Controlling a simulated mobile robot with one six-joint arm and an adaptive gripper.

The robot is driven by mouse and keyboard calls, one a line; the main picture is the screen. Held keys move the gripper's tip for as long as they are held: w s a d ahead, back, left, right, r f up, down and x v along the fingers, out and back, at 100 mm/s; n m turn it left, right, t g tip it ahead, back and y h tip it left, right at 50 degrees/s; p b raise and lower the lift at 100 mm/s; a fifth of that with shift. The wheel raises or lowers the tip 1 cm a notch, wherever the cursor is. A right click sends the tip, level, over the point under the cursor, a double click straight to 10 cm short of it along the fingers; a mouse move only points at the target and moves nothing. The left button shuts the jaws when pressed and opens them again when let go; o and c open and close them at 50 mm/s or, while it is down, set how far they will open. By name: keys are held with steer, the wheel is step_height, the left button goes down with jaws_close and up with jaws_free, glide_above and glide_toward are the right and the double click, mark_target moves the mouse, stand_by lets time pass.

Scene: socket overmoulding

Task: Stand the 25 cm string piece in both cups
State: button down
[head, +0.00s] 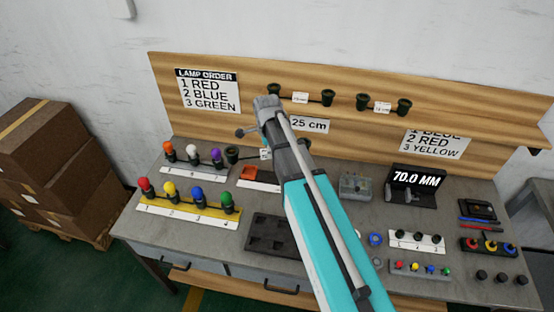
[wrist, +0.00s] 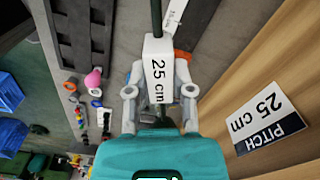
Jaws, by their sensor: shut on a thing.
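My gripper (wrist: 159,92) is shut on the white tag of the 25 cm string piece (wrist: 158,65), one finger on each side. The tag reads "25 cm", and a dark cord runs out above and below it. Both ends of the piece lie outside the wrist view or are hidden. In the head view my arm covers most of the gripper; a small white tag (head: 265,153) and a dark socket (head: 232,154) show beside it over the bench. I cannot tell whether that socket belongs to the held piece. I cannot clearly make out the two cups.
Racks with coloured lamps (head: 188,212) stand at left. A dark slotted tray (head: 262,248) lies in front. Two tagged strings with dark sockets (head: 328,97) are on the wooden back panel. A "PITCH 25 cm" sign (wrist: 265,119) is near the gripper. A 70.0 MM display (head: 416,180) stands at right.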

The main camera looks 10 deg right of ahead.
steer(key=w+d+f+m+b, duration=0.4)
steer(key=w+f+b, duration=0.4)
steer(key=f+b, duration=0.4)
steer(key=shift+w+d+f+b, duration=0.25)
steer(key=shift+d+f+b, duration=0.15)
steer(key=shift+d+f, duration=0.15)
steer(key=shift+f, duration=0.15)
steer(key=shift+a+f+b, duration=0.1)
steer(key=shift+f+b, duration=2.7)
steer(key=shift+b, duration=0.05)
steer(key=shift+f+b, duration=1.5)
steer(key=shift+c, duration=2)
jaws_free()
steer(key=shift+r, duration=0.2)
